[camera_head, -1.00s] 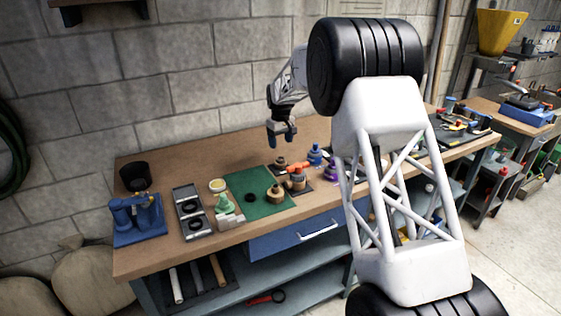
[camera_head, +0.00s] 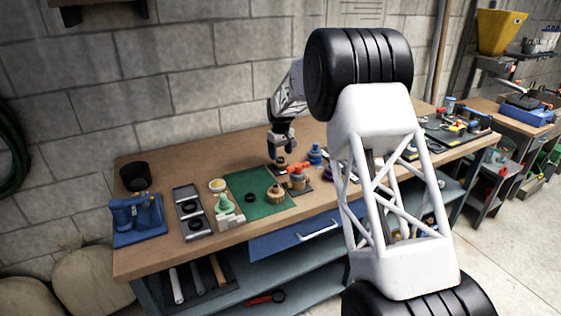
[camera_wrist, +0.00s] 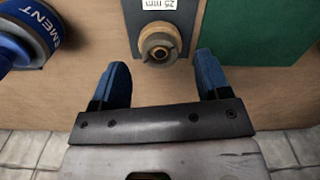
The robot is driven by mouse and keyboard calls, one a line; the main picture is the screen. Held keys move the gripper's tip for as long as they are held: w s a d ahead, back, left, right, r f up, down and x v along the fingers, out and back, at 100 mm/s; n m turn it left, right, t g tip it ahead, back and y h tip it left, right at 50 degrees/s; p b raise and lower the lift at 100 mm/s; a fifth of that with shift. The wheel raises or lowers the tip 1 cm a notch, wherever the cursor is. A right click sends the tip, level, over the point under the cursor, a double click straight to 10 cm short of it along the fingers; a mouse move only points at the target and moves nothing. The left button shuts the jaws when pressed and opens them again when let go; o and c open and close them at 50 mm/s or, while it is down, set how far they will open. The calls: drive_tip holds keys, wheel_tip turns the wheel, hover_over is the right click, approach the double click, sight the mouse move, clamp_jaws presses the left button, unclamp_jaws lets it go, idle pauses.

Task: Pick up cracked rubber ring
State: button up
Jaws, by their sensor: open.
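My gripper (camera_head: 283,151) hangs over the back of the workbench, with its blue fingers open and empty. In the wrist view the fingertips (camera_wrist: 163,72) stand apart, with a brown fitting (camera_wrist: 158,44) just beyond the gap between them. That fitting has a dark round opening and sits by a card marked 25 mm. A small black ring (camera_head: 249,198) lies on the green mat. Other dark rings (camera_head: 194,224) lie in the grey tray at the left. I cannot tell from these views which ring is cracked.
A blue container with white lettering (camera_wrist: 28,36) stands left of the fingers in the wrist view. An orange-topped fitting (camera_head: 297,176) stands close to the gripper. A blue vise (camera_head: 137,220) and black cup (camera_head: 135,176) are at the left.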

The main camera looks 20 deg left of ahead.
drive_tip(key=shift+f, duration=1.15)
drive_tip(key=shift+c, duration=0.2)
drive_tip(key=c, duration=1)
